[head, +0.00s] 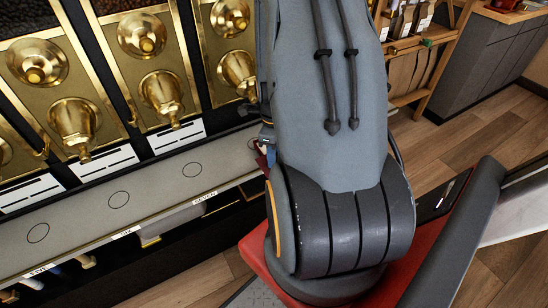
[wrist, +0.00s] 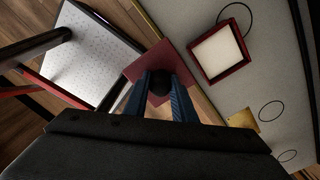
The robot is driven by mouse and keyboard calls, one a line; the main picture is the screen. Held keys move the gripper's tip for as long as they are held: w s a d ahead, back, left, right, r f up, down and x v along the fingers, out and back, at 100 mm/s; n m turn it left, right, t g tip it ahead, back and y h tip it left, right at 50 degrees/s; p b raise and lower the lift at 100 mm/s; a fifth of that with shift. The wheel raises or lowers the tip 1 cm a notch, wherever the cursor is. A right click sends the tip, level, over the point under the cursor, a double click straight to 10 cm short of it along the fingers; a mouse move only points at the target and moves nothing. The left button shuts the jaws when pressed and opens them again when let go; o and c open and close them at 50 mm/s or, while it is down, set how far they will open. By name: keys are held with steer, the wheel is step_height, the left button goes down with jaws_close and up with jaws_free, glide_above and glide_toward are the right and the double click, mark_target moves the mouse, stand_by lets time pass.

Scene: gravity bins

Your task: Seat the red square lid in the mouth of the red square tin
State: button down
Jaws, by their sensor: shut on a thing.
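The red square lid (wrist: 147,60) has a dark round knob on top. My gripper (wrist: 160,86), with blue fingers, is shut on that knob and holds the lid. The red square tin (wrist: 229,71) stands on the grey counter to the right of the lid in the wrist view. Its mouth is open and its inside is pale. The lid is beside the tin, not over its mouth. In the head view the lid (head: 261,161) shows as a small red piece by my gripper, left of my arm. The tin is not visible in the head view.
The grey counter (head: 150,204) carries printed circles and a yellow tag (wrist: 243,119). Brass bin spouts (head: 75,122) hang above its back edge. The counter is clear at the left. Wooden floor (head: 440,140) shows beyond my arm.

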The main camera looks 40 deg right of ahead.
steer(key=shift+w+d+b, duration=0.3)
steer(key=shift+w+d, duration=0.75)
steer(key=shift+w, duration=0.5)
steer(key=shift+w+d+b, duration=0.3)
steer(key=shift+w+d, duration=0.8)
steer(key=shift+w, duration=0.4)
steer(key=shift+w+d+b, duration=0.3)
steer(key=shift+w+d, duration=0.75)
steer(key=shift+w, duration=0.5)
steer(key=shift+f+b, duration=0.3)
steer(key=shift+f, duration=0.45)
steer(key=c, duration=1.4)
jaws_free()
steer(key=shift+r+b, duration=0.35)
steer(key=shift+r, duration=3.55)
